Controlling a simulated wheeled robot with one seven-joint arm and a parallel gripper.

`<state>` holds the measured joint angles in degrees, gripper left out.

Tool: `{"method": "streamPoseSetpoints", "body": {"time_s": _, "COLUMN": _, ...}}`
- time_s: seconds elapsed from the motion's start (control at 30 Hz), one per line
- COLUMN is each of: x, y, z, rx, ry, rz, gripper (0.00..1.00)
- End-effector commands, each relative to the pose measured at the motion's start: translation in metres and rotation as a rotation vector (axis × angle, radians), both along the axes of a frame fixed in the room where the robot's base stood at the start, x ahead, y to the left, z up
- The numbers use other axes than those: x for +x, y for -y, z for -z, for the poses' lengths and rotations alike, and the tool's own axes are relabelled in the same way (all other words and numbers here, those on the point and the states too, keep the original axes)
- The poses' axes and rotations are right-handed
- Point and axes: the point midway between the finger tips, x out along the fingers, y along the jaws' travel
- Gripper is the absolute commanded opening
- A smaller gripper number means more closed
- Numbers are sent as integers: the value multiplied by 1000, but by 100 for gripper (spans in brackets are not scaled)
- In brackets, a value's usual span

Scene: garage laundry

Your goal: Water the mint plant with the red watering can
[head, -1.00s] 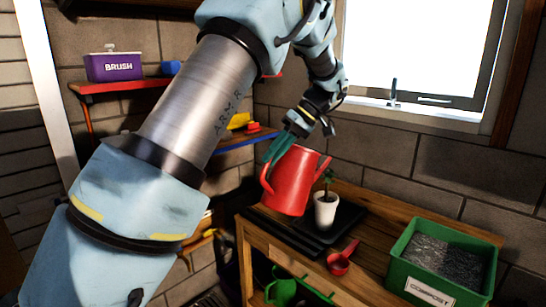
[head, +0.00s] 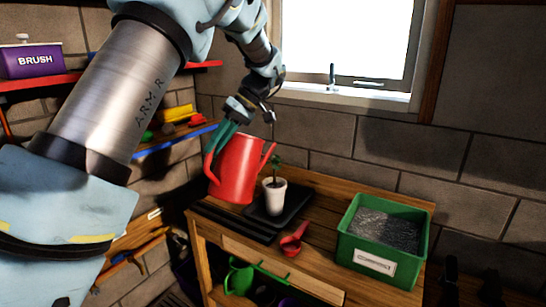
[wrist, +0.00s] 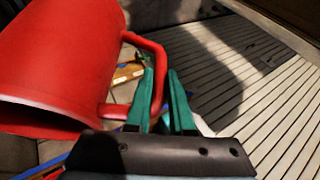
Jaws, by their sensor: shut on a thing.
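The red watering can (head: 237,170) hangs in the air above the left side of the workbench, close to upright, its spout to the right. The mint plant (head: 275,160), small and green, stands in a white pot (head: 273,197) on a black tray (head: 298,212), just right of the can. The spout tip is near the plant's leaves in the picture; I cannot tell the gap in depth. My gripper (head: 228,136) is shut on the can's handle at its left. The wrist view shows green fingers (wrist: 162,95) at the red handle (wrist: 151,50), with the can body (wrist: 55,60) at left.
A red scoop (head: 293,241) lies on the workbench (head: 326,202) in front of the tray. A green compost bin (head: 410,255) stands on the right end. A green watering can (head: 240,279) sits below. A wall and window are behind.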

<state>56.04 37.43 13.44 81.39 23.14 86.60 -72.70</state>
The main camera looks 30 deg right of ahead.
Motion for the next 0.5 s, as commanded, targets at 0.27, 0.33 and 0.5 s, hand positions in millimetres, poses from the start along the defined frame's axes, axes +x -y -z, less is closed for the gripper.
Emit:
{"method": "streamPoseSetpoints", "body": {"time_s": 0.27, "x": 3, "y": 4, "z": -12, "rx": 31, "ry": -13, "rz": 1, "gripper": 0}}
{"method": "streamPoseSetpoints", "body": {"time_s": 0.33, "x": 4, "y": 5, "z": -15, "rx": 39, "ry": -17, "rz": 1, "gripper": 0}}
{"method": "streamPoseSetpoints", "body": {"time_s": 0.5, "x": 5, "y": 7, "z": -21, "rx": 60, "ry": -28, "rz": 2, "gripper": 0}}
